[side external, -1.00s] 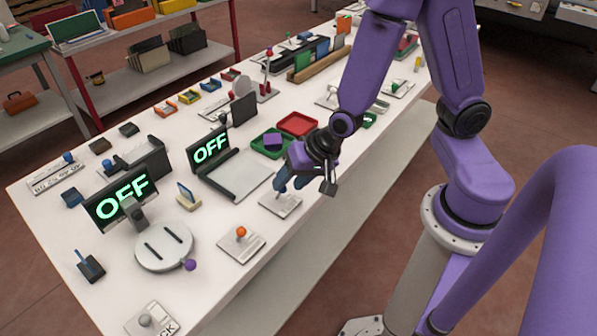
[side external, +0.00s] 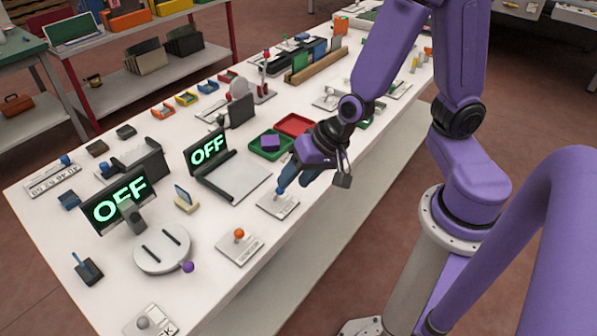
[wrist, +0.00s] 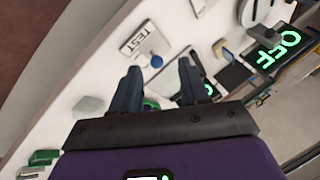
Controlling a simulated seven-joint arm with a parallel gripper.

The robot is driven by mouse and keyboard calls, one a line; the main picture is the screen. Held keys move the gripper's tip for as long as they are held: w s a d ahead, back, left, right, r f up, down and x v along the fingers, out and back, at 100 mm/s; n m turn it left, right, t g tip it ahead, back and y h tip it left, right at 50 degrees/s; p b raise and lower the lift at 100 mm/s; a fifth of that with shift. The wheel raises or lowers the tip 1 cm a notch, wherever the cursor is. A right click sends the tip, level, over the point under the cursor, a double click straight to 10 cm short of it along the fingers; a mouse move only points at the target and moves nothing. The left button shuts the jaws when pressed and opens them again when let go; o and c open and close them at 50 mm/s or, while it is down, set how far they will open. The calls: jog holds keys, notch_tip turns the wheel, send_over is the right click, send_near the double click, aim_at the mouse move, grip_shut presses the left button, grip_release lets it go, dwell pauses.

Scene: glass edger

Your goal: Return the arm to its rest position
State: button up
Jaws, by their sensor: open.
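My gripper (side external: 296,174) is over the front edge of the white bench (side external: 232,258), just right of a plate with a blue-knobbed lever (side external: 280,192). In the wrist view my gripper (wrist: 158,85) shows two dark fingers spread apart with nothing between them. The blue knob (wrist: 157,61) lies beyond the fingertips, on a plate marked TEST (wrist: 135,40). It looks apart from the fingers, though the side view overlaps them.
Two screens reading OFF (side external: 208,151) (side external: 118,200) stand on the bench. A round plate (side external: 162,247) and an orange-knobbed lever (side external: 239,234) are nearer the front. Green (side external: 262,152) and red (side external: 294,124) trays lie behind my gripper. Open floor lies in front of the bench.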

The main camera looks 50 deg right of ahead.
jog(key=s+a+r+n+g+y, duration=0.25)
jog(key=s+r+n+g, duration=0.2)
jog(key=s+n, duration=0.55)
jog(key=s+d+r+n+h, duration=0.4)
jog(key=d+n+h, duration=0.1)
jog(key=d+n, duration=0.2)
jog(key=shift+s+d+r+n, duration=0.25)
jog(key=shift+d+n, duration=0.15)
jog(key=shift+n, duration=0.1)
jog(key=shift+g, duration=0.25)
